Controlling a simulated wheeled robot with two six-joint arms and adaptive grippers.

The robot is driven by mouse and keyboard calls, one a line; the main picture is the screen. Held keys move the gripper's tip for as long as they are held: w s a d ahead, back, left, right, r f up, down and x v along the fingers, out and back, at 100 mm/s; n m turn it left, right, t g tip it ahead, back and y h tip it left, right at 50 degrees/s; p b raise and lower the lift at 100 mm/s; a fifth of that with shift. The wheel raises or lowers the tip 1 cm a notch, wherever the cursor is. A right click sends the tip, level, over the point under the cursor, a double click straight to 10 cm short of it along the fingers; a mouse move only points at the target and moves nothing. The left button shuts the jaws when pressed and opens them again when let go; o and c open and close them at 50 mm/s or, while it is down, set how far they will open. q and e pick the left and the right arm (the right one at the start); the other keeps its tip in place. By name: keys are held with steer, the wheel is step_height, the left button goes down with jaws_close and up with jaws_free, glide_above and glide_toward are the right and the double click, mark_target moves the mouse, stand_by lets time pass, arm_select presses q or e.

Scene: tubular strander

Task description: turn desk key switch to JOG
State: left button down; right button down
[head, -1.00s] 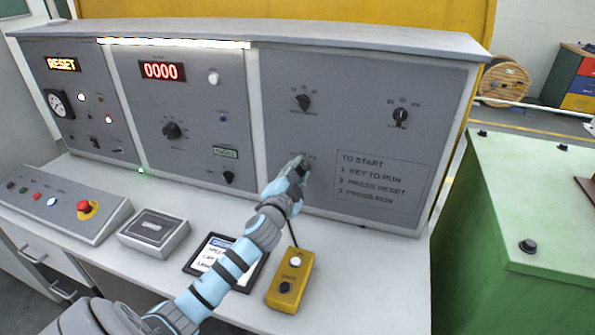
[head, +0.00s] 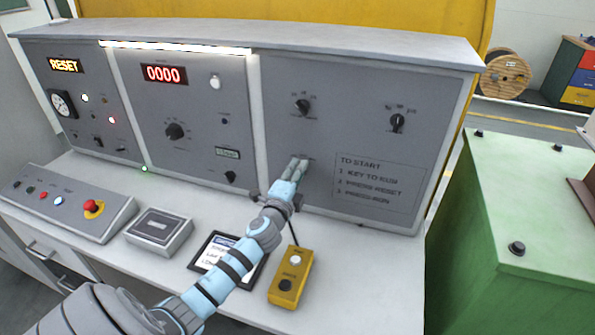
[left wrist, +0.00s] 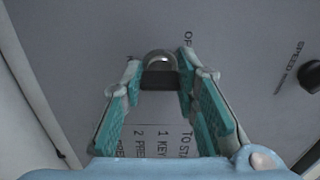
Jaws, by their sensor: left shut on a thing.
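The desk key switch (left wrist: 160,80) sits low on the grey right-hand panel (head: 350,85). In the left wrist view it shows as a dark block with a metal ring behind it. My left gripper (head: 301,163) reaches up to the panel, left of the TO START sign (head: 380,182). In the left wrist view its two teal-padded fingers (left wrist: 160,84) close on the dark block from both sides. The fingers hide the switch in the head view. Only parts of the lettering around it show, so I cannot read its position. My right gripper is in neither view.
Two black selector knobs (head: 303,106) (head: 397,122) are above on the same panel. A yellow pendant box (head: 291,275), a tablet (head: 212,252) and a grey box (head: 160,232) lie on the desktop below. A green cabinet (head: 510,210) stands to the right.

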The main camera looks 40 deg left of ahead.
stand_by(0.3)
arm_select(q)
steer(key=c, duration=1.2)
jaws_free()
steer(key=shift+c, duration=0.2)
steer(key=v, duration=1.2)
